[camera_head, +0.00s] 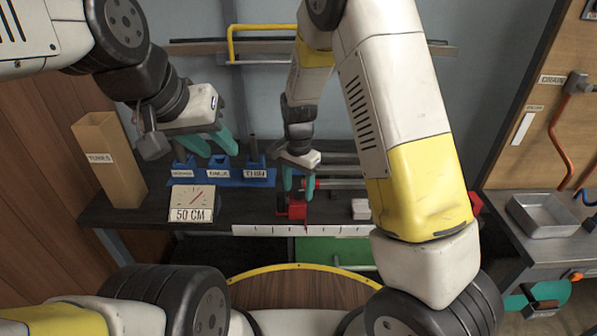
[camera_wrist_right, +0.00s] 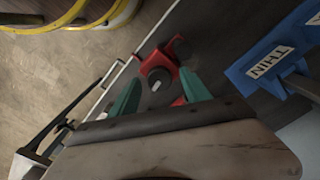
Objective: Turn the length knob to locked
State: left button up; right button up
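A red clamp-like block (camera_head: 297,209) sits near the front of the dark bench, below my right gripper. In the right wrist view a dark round knob with a pale mark (camera_wrist_right: 157,82) shows on the red block (camera_wrist_right: 180,46). I take it for the length knob; no label on it is readable. My right gripper (camera_head: 299,185) points down with its green fingers apart. In the wrist view the knob appears between these fingers (camera_wrist_right: 160,93); I cannot tell whether they touch it. My left gripper (camera_head: 212,146) is open and empty above the blue holders.
A dial sign reading 50 CM (camera_head: 191,204) stands at the bench front. Blue labelled holders (camera_head: 233,181) stand behind it, one marked THIN. A tall tubes box (camera_head: 108,160) is at the left. A white ruler strip (camera_head: 300,230) runs along the front edge. A metal tray (camera_head: 543,214) is at the right.

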jog(key=shift+r, duration=3.9)
jog(key=shift+r, duration=0.1)
notch_tip(320, 180, up, 6)
jog(key=n+y, duration=0.1)
send_over(299, 191)
jog(key=s+d, duration=0.2)
jog(key=d, duration=0.1)
jog(key=s+d+r+n+t, duration=0.3)
jog(key=s+d+r, duration=0.2)
jog(key=s, duration=0.4)
jog(key=s+d+r+n+t+y, duration=0.1)
jog(key=s+d+r+n+t, duration=0.2)
jog(key=s+d+r, duration=0.3)
jog(key=s+r, duration=0.1)
jog(key=s, duration=0.2)
jog(key=shift+r+n, duration=0.3)
jog(key=shift+r, duration=0.1)
